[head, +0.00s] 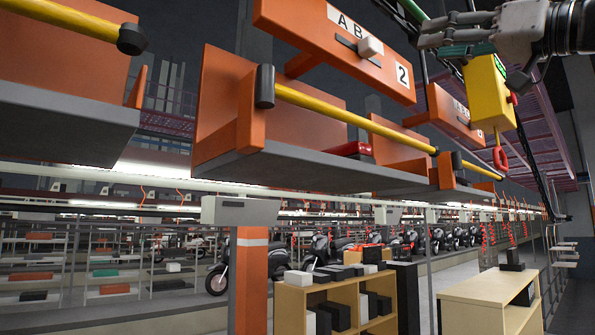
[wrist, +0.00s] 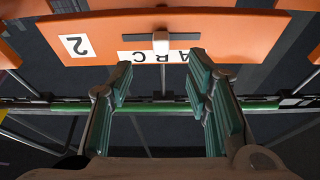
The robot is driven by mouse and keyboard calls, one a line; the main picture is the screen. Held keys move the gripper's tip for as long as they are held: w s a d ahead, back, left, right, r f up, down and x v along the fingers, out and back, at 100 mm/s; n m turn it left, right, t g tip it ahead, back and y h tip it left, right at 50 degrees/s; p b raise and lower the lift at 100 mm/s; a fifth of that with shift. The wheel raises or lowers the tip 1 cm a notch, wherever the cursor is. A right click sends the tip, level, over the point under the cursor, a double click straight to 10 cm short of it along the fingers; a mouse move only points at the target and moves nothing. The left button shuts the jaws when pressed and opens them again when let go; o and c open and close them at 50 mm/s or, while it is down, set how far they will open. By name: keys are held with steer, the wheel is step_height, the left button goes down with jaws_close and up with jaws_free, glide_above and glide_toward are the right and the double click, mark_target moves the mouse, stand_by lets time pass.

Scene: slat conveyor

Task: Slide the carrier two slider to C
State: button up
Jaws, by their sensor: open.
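Carrier two's orange panel (head: 330,62) hangs at the top middle of the head view, with a "2" label and a white letter strip. A and B show there; I cannot read a C. The pale slider knob (head: 370,46) sticks out of a dark slot below the strip, right of B. In the wrist view the panel (wrist: 230,35) looks upside down, and the knob (wrist: 160,42) lies beyond the gap between my fingertips. My gripper (head: 428,33) is open and empty, right of the panel. Its green-padded fingers (wrist: 160,78) are apart from the knob. The knob's exact stop is unclear.
A yellow control box (head: 488,92) hangs just below my gripper. A yellow rail (head: 340,112) runs along the carriers' front. A red item (head: 350,149) lies on carrier two's shelf. Neighbouring orange carriers stand on both sides. Shelves with boxes (head: 335,300) stand below.

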steer(key=r, duration=0.1)
steer(key=p, duration=0.5)
glide_toward(375, 45)
steer(key=shift+n+y, duration=0.3)
steer(key=shift+n, duration=0.1)
steer(key=x, duration=0.7)
steer(key=shift+r, duration=0.1)
steer(key=shift+p+x, duration=0.35)
steer(key=shift+x, duration=0.65)
steer(key=shift+w, duration=0.1)
jaws_close()
